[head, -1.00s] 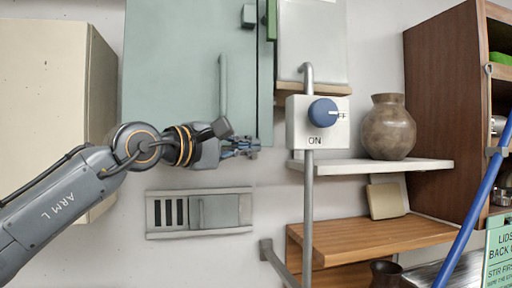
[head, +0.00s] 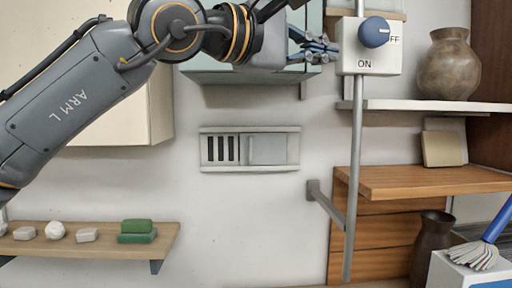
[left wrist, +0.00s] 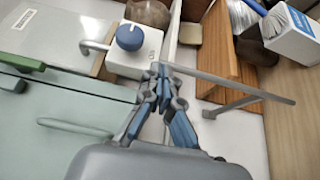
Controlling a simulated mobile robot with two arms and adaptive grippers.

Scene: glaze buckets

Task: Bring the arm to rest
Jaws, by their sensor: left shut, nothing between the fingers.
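My left arm (head: 85,100) comes in from the left across the upper part of the head view. Its left gripper (head: 332,48) is shut and empty. The fingertips appear right beside the left edge of a white switch box (head: 348,62) with a blue knob (head: 375,32) and ON and OFF marks. In the left wrist view the shut fingers (left wrist: 163,78) point at the lower side of the same box (left wrist: 125,62), with its knob (left wrist: 130,37) above. I cannot tell whether they touch it. My right gripper is not in view.
A pale green cabinet (head: 240,76) hangs behind the gripper, and a cream cabinet (head: 120,115) behind the arm. A grey pipe (head: 356,170) runs down from the box. A vase (head: 447,65) stands on the right shelf. The wall below, around the vent (head: 270,148), is clear.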

